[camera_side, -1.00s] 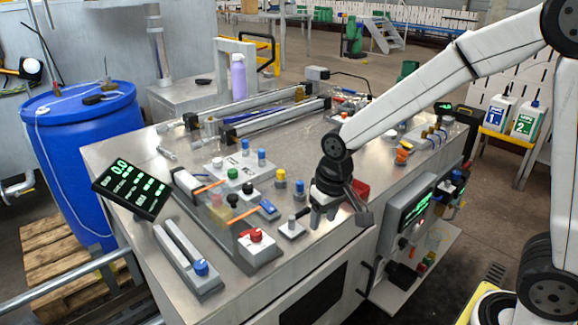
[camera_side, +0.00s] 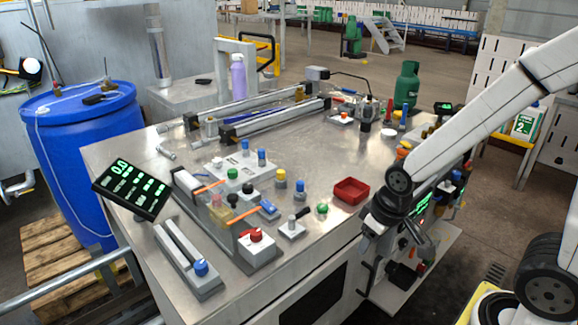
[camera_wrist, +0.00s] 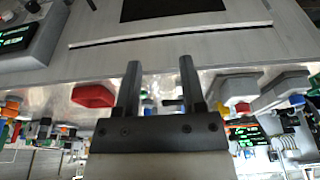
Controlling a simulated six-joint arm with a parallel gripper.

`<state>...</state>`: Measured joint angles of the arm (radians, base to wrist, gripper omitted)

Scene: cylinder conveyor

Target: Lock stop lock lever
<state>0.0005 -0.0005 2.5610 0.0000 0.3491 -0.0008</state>
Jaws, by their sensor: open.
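A small white plate (camera_side: 291,230) near the front edge of the steel table carries a small dark lever (camera_side: 302,213); I cannot tell for sure that this is the stop lock lever, nor its exact position. My gripper (camera_side: 376,238) hangs off the front of the table, right of the plate and before the cabinet's front face, apart from the lever. In the wrist view my gripper (camera_wrist: 159,64) has its two fingers spread with nothing between them. The lever is not clearly made out there.
A red tray (camera_side: 351,190) and a green button (camera_side: 322,208) stand on the table between the plate and my gripper. A red-knobbed block (camera_side: 256,247) stands left of the plate. A control panel with green display (camera_side: 421,205) is partly hidden behind my gripper.

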